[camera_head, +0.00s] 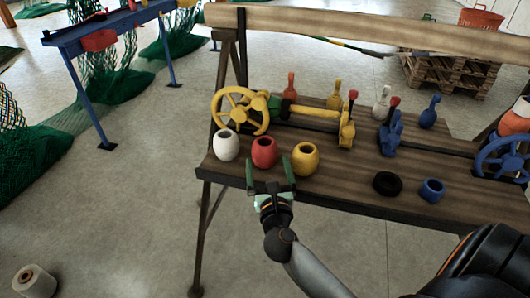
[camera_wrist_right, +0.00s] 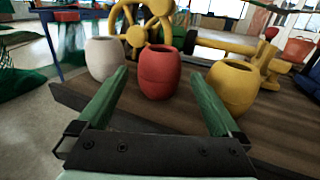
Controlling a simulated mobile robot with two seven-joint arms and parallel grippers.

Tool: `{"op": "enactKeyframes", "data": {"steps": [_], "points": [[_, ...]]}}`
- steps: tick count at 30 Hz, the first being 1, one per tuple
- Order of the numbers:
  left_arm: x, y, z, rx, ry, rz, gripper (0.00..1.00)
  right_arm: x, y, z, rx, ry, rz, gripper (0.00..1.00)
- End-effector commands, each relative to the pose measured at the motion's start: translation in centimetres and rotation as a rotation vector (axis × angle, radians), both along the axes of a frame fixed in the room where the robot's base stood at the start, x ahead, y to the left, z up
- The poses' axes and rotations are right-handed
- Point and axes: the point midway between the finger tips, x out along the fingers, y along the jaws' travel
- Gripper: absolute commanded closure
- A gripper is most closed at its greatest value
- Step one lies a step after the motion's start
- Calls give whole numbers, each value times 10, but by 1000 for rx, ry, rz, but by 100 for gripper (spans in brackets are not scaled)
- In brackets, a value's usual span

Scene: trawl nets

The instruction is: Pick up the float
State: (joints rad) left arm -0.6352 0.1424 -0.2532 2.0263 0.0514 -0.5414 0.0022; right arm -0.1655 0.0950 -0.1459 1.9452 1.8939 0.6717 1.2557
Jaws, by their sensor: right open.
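Three small barrel-shaped floats with open tops stand in a row near the front edge of the wooden bench: a white float (camera_head: 226,146), a red float (camera_head: 264,153) and a yellow float (camera_head: 305,160). I cannot tell which one the task names. My right gripper (camera_head: 270,174) is open and empty, at the bench's front edge before the red float. In the right wrist view, the red float (camera_wrist_right: 159,75) stands beyond and between the spread green fingers (camera_wrist_right: 160,77). The white float (camera_wrist_right: 103,59) is left of them and the yellow float (camera_wrist_right: 234,87) right. My left gripper is out of view.
Behind the floats are a yellow handwheel (camera_head: 240,111) and a yellow valve bar (camera_head: 314,112). A black ring (camera_head: 387,184) and a blue ring (camera_head: 432,190) lie to the right. Colored bottle shapes stand at the back. Bare bench lies right of the yellow float.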

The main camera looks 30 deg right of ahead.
Motion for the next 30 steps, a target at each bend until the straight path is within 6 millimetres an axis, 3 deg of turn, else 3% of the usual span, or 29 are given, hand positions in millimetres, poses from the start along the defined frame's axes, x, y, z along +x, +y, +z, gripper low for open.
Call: {"op": "enactKeyframes", "data": {"steps": [18,27,30], "points": [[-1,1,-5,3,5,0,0,62,-32,2,-4,0,2,0],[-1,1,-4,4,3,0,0,65,-34,1,-3,1,2,0],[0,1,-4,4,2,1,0,65,-34,1,-3,1,2,11]]}}
